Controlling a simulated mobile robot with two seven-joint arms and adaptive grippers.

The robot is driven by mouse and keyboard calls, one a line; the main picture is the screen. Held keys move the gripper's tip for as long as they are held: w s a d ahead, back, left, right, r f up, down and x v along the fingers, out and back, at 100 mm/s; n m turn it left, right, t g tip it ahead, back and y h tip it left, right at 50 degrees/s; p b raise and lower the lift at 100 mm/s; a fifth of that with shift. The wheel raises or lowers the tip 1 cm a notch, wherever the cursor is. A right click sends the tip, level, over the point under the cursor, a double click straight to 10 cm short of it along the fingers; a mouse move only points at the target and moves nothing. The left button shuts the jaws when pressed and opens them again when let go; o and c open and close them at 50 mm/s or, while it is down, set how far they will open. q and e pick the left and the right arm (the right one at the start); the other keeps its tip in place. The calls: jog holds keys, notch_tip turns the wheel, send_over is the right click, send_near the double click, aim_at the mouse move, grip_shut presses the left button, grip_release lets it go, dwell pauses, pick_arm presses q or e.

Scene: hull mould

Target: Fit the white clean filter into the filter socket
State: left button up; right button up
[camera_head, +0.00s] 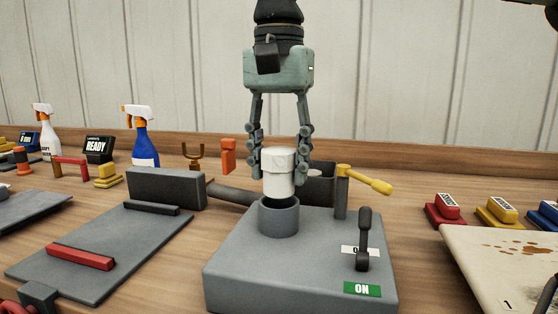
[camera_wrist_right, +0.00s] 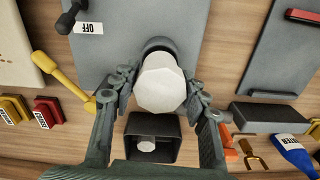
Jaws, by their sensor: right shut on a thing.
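The white filter (camera_head: 279,172) is upright between the fingers of my right gripper (camera_head: 279,165), which is shut on it. In the right wrist view the filter (camera_wrist_right: 160,84) shows its pale faceted top between the fingertips (camera_wrist_right: 158,88). The filter socket (camera_head: 279,219) is a grey round collar on the grey machine block (camera_head: 238,262). The filter's lower end is at the socket's mouth, with the dark opening showing around it. I cannot tell whether it has entered. In the wrist view the socket (camera_wrist_right: 158,44) is mostly hidden behind the filter. My left gripper is not in view.
A dark open bin (camera_wrist_right: 165,124) behind the socket holds a pale round piece (camera_wrist_right: 147,146). A yellow-handled lever (camera_head: 366,181) and a black switch lever (camera_head: 364,235) stand on the block's right. A green ON label (camera_head: 362,289) is at its front. Spray bottles (camera_head: 143,136) stand back left.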

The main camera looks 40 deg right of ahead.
aim_at(279, 182)
jog(key=shift+p, duration=0.3)
dwell(0.5)
dwell(0.4)
jog(key=shift+p, duration=0.55)
jog(key=shift+f+b, duration=1)
jog(key=shift+f, duration=0.6)
jog(key=o, duration=1.2)
jog(key=shift+r, duration=0.1)
